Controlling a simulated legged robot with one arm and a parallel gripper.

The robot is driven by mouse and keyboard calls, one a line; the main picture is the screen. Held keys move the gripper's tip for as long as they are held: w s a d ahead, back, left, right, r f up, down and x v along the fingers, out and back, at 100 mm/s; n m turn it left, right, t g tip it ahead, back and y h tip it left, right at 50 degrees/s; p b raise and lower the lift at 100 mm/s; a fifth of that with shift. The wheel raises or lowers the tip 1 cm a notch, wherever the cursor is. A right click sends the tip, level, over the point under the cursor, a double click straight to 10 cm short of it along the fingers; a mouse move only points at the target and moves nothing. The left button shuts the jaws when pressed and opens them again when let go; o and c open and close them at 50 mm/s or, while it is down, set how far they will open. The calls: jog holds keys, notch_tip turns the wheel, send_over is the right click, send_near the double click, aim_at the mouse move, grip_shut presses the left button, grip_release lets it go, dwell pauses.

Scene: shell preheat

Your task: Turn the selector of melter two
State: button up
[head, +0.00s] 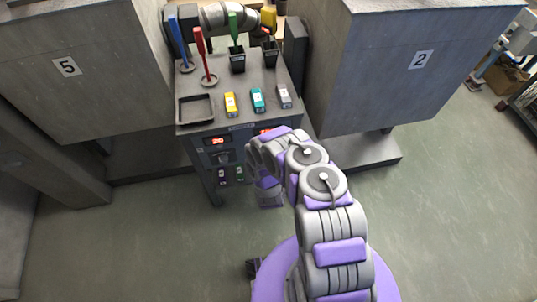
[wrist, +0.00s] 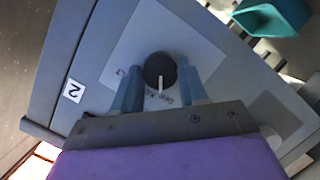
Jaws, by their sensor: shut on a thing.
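The selector of melter two (wrist: 160,61) is a dark round knob with a white pointer mark. It shows in the wrist view on a light grey panel (wrist: 206,36), beside a white label "2" (wrist: 74,91). My gripper (wrist: 160,76) has one blue-grey finger on each side of the knob and is shut on it. The white mark points toward my gripper's palm in the picture. In the head view my arm hides this knob and my gripper at the right front of the grey console (head: 188,127).
The console top holds a black tray (head: 181,110), a red tool (head: 202,46), a blue tool (head: 175,31) and yellow (head: 231,103), teal (head: 257,100) and grey (head: 284,96) boxes. Big grey blocks marked "5" (head: 100,100) and "2" (head: 385,90) flank it. The front floor is open.

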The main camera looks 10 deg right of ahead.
jog(key=shift+s+d+f+m+y+p, duration=0.15)
jog(key=shift+m+y+p, duration=0.3)
jog(key=shift+m+y, duration=1.05)
jog(key=shift+w+d+f+m+y+p, duration=0.1)
jog(key=shift+m+y+p, duration=0.35)
jog(key=shift+m, duration=1.9)
jog(key=shift+s+d+f+m+y+p, duration=0.15)
jog(key=shift+m+y+p, duration=0.25)
jog(key=shift+m+y, duration=1.1)
jog(key=shift+r+m+h, duration=0.1)
jog(key=shift+m+h, duration=0.35)
jog(key=shift+m, duration=0.1)
jog(key=o, duration=0.8)
jog(key=shift+o, duration=1.3)
jog(key=shift+w+r, duration=0.1)
jog(key=shift+w, duration=0.05)
